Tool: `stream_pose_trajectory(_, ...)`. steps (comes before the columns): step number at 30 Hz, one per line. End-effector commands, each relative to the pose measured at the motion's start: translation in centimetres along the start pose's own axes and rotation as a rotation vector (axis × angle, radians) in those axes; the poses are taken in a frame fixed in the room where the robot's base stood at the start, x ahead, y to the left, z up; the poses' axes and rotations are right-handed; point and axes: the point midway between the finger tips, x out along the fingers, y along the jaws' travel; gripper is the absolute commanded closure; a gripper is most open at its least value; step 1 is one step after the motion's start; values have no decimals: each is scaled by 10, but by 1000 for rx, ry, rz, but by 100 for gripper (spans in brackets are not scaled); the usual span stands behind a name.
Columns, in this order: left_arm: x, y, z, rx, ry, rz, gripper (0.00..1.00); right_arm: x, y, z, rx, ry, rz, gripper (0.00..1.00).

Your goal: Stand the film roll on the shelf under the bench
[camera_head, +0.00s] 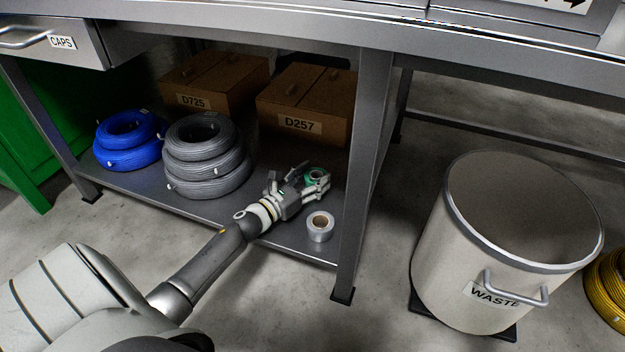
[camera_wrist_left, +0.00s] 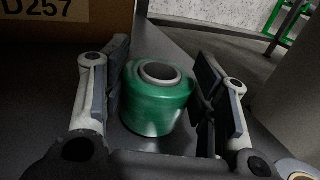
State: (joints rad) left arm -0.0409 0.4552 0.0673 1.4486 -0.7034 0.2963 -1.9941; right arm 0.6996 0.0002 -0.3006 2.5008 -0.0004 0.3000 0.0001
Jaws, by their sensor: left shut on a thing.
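The film roll is green with a pale core (camera_wrist_left: 158,98). It stands upright, core opening up, between the fingers of my left gripper (camera_wrist_left: 162,100) in the left wrist view. In the head view my left gripper (camera_head: 305,183) reaches in over the shelf under the bench (camera_head: 225,210), near its right front, shut on the film roll (camera_head: 315,176), which is partly hidden by the fingers. The roll is at or just above the shelf surface; I cannot tell whether it touches. My right gripper is not in view.
A silver tape roll (camera_head: 320,227) sits close by at the shelf's front edge. Box D257 (camera_head: 306,100) and box D725 (camera_head: 215,80) are behind. Grey coils (camera_head: 205,155) and blue coils (camera_head: 130,140) are left. A bench leg (camera_head: 362,180) and waste bin (camera_head: 490,250) are right.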

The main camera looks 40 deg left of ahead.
Motion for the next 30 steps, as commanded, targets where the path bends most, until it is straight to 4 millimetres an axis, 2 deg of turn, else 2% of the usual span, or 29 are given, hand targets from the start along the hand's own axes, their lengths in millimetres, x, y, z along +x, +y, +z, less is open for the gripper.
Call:
stream_pose_trajectory(4,0,0,-4,1,-1,0,75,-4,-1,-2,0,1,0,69)
stream_pose_trajectory(5,0,0,-3,1,0,0,44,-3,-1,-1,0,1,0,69)
stream_pose_trajectory(9,0,0,-3,1,1,0,26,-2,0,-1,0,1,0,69)
stream_pose_trajectory(22,0,0,3,0,0,0,25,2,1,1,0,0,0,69)
stream_pose_trajectory(26,-19,0,2,-3,3,1,25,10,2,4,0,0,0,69)
stream_pose_trajectory(30,-50,0,3,-3,5,2,25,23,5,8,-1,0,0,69)
